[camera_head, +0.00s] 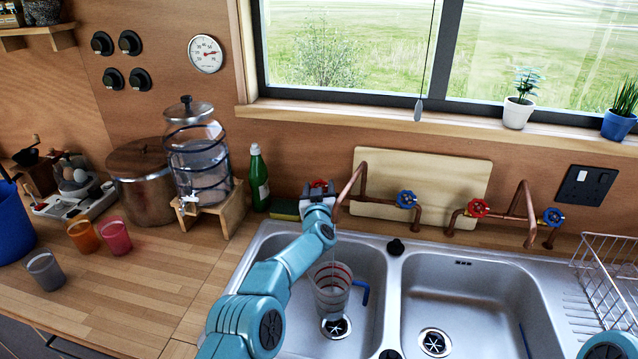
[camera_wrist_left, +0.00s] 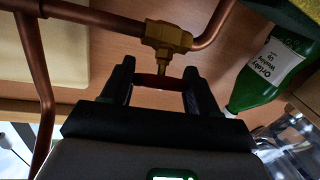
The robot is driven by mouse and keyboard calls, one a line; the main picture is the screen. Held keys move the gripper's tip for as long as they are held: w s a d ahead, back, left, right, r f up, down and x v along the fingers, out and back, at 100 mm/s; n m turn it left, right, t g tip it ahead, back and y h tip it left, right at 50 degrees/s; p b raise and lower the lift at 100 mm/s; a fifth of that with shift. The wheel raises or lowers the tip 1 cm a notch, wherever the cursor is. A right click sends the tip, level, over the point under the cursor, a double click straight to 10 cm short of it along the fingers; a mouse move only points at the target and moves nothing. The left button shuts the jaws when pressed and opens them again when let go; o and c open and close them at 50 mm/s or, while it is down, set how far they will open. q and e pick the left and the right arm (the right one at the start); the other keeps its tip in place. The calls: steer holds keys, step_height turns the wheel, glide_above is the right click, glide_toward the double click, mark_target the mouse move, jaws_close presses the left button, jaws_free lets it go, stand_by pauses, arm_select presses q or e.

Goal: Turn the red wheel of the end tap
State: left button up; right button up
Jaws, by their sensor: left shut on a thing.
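The left tap is copper pipework with a brass valve (camera_wrist_left: 165,38) in the left wrist view. Its red wheel (camera_wrist_left: 158,81) sits between my left gripper's fingers, which are shut on it. In the head view my left gripper (camera_head: 318,190) is at the left end of this tap's copper pipe (camera_head: 350,183), and the arm hides most of the wheel. The same tap has a blue wheel (camera_head: 406,199) on its right. A second tap to the right has a red wheel (camera_head: 478,208) and a blue wheel (camera_head: 553,217). My right gripper is out of view.
A clear measuring cup (camera_head: 331,288) with red marks stands in the left basin (camera_head: 270,300), under the tap. A green bottle (camera_head: 258,178) and a sponge (camera_head: 285,209) are left of the gripper. A glass dispenser (camera_head: 199,160) stands further left.

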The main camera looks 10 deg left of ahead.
arm_select(q)
steer(key=shift+r, duration=0.4)
steer(key=o, duration=0.9)
steer(key=shift+o, duration=0.7)
steer(key=shift+f, duration=0.2)
steer(key=shift+f, duration=0.1)
steer(key=shift+s+d+f+b, duration=0.1)
steer(key=shift+s+b, duration=0.3)
steer(key=shift+s, duration=0.1)
steer(key=s+d+b, duration=0.3)
steer(key=s+b, duration=0.1)
steer(key=s, duration=1.1)
steer(key=shift+r, duration=0.3)
